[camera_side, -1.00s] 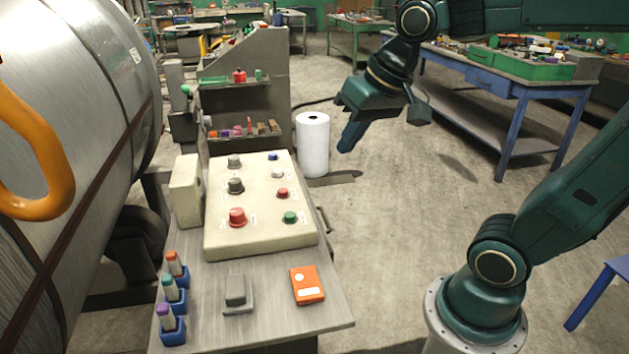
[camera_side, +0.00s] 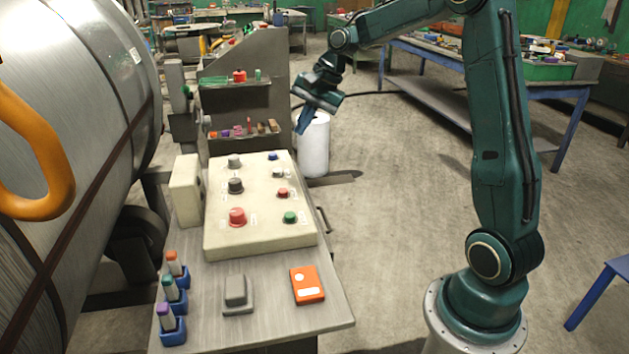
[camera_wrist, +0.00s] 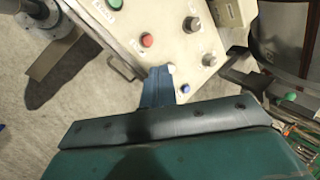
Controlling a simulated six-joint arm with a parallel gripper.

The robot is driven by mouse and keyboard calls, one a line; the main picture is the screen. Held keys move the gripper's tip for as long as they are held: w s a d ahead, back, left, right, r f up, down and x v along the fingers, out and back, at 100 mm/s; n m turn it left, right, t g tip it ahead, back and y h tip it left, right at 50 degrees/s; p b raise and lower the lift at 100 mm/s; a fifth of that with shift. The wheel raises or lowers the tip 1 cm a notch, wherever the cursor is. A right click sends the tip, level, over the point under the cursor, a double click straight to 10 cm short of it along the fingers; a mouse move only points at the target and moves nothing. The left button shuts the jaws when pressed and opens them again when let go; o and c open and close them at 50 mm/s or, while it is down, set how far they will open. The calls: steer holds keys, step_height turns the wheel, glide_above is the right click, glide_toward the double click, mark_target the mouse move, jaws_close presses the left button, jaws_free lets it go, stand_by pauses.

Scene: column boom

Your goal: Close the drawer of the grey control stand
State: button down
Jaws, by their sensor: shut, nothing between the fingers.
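The grey control stand (camera_side: 275,310) has a cream button panel (camera_side: 215,238) on its top. On the stand's right side a dark bar handle (camera_side: 323,220) shows; the wrist view also shows it (camera_wrist: 122,68). The drawer's front is mostly hidden below the top, and I cannot tell how far it stands out. My gripper (camera_side: 302,126) is shut and empty, blue fingers pointing down, beyond the panel's far right corner and apart from the handle. In the wrist view its fingertips (camera_wrist: 160,72) overlap the panel's edge, near the handle in the picture.
A white roll (camera_side: 314,150) stands on the floor just beyond the stand, beside my gripper. A grey shelf unit (camera_side: 245,100) is behind the panel. An orange box (camera_side: 307,285) and blue holders with markers (camera_side: 173,330) sit on the top. The floor right of the stand is clear.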

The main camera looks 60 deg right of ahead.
steer(key=s+d+f+m+t+y, duration=0.1)
steer(key=d+f+m, duration=0.5)
steer(key=d+f, duration=0.5)
steer(key=s+d+f+m+t+y, duration=0.1)
steer(key=d+f+m+y, duration=0.1)
steer(key=d+f+m, duration=0.5)
steer(key=d+f, duration=0.5)
steer(key=f, duration=0.4)
steer(key=shift+y, duration=0.3)
steer(key=shift+s, duration=0.1)
steer(key=w+a+r+x, duration=0.1)
steer(key=r+x, duration=0.1)
steer(key=x, duration=1)
steer(key=shift+w+a+f, duration=0.3)
steer(key=shift+w+a, duration=0.1)
